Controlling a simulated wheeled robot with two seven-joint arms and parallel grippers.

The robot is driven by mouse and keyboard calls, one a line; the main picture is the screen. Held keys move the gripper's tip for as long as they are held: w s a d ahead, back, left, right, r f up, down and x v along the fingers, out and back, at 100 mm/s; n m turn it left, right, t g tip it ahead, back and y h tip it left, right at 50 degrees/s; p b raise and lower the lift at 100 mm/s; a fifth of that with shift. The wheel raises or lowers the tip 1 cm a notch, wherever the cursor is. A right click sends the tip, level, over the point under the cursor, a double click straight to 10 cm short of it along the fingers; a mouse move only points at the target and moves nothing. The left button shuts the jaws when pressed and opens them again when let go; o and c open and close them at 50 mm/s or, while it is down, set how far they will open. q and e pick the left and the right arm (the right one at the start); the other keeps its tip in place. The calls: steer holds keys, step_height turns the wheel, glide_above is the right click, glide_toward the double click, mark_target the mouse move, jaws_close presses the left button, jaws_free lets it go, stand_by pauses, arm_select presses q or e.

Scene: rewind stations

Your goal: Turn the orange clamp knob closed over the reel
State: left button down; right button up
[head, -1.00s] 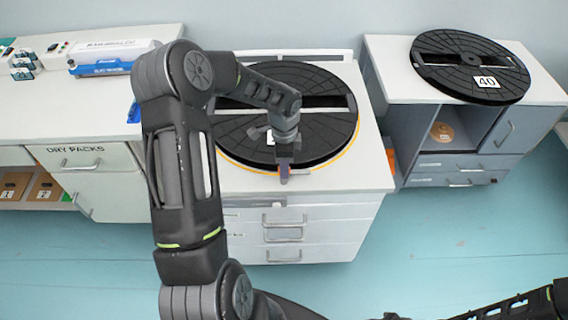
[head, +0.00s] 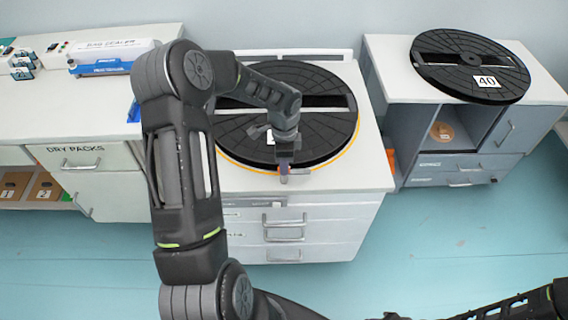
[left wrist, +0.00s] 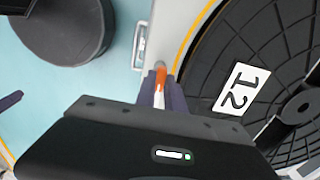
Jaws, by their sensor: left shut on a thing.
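The black reel (head: 325,130) lies flat on the middle white cabinet, over an orange ring (head: 352,147). The reel also shows in the left wrist view (left wrist: 265,45), with a white label reading 12 (left wrist: 241,89). My left gripper (head: 284,172) is at the reel's front edge, pointing down. In the left wrist view its fingers (left wrist: 161,92) are shut on the orange clamp knob (left wrist: 160,76), beside the reel's rim. Most of the knob is hidden between the fingers. My right arm shows at the lower right of the head view, but its gripper is out of the picture.
A second reel labelled 40 (head: 470,66) lies on the right grey cabinet (head: 545,88). A bag sealer (head: 115,57) stands on the left counter (head: 60,105). The blue floor (head: 450,240) in front of the cabinets is clear.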

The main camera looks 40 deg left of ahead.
stand_by(0.9)
arm_select(q)
steer(key=n+b, duration=0.4)
steer(key=shift+f, duration=0.15)
steer(key=n+b, duration=0.2)
steer(key=n, duration=0.2)
steer(key=shift+n+b, duration=0.3)
steer(key=shift+n, duration=0.1)
steer(key=n+b, duration=0.1)
steer(key=n, duration=0.3)
steer(key=shift+n+b, duration=0.3)
steer(key=shift+b, duration=0.05)
steer(key=n, duration=0.4)
steer(key=shift+r+n+b, duration=0.2)
steer(key=shift+n+b, duration=0.1)
steer(key=shift+b, duration=0.05)
steer(key=c, duration=1.4)
jaws_free()
steer(key=shift+c, duration=0.2)
